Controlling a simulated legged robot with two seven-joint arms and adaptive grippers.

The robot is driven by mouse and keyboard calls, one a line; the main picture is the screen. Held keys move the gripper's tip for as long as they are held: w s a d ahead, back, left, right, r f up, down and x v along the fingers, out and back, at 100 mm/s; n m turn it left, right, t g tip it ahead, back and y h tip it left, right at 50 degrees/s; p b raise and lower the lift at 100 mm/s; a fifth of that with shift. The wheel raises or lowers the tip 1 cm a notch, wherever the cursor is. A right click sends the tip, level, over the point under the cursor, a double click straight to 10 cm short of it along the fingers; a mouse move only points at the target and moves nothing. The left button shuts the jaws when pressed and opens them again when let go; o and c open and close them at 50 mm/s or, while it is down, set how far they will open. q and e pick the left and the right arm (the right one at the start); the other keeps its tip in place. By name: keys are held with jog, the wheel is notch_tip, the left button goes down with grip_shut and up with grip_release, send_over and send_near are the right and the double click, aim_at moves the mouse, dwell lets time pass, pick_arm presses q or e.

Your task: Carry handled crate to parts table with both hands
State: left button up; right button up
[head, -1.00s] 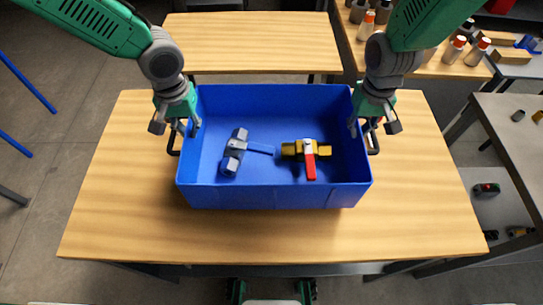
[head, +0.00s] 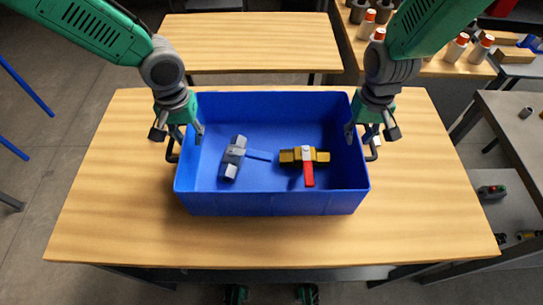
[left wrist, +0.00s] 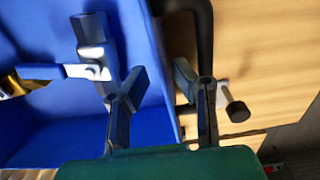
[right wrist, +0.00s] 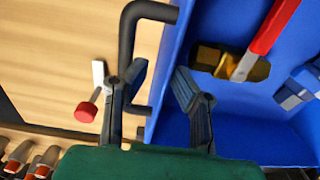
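The blue crate (head: 272,203) stands on the wooden parts table (head: 265,240), with a dark handle on each short side. Finger contact is unclear.
Another wooden table (head: 250,42) stands behind, mostly clear. A grey table (head: 515,125) is close on the right.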

pick_arm(q)
jog(key=shift+d+r, duration=0.15)
jog(key=shift+d, duration=0.05)
pick_arm(e)
jog(key=shift+s+d, duration=0.1)
jog(key=shift+d, duration=0.15)
pick_arm(q)
jog(key=shift+a, duration=0.1)
pick_arm(e)
jog(key=shift+a, duration=0.1)
pick_arm(q)
jog(key=shift+a, duration=0.4)
pick_arm(e)
jog(key=shift+a, duration=0.45)
pick_arm(q)
jog(key=shift+r, duration=0.1)
pick_arm(e)
jog(key=shift+r, duration=0.1)
pick_arm(q)
notch_tip(320, 180, up, 10)
jog(key=shift+w+d+r, duration=0.1)
jog(key=shift+r, duration=0.15)
pick_arm(e)
jog(key=shift+d+r, duration=0.1)
jog(key=shift+d, duration=0.05)
pick_arm(q)
jog(key=shift+r, duration=0.45)
pick_arm(e)
notch_tip(320, 180, up, 12)
jog(key=shift+f, duration=0.2)
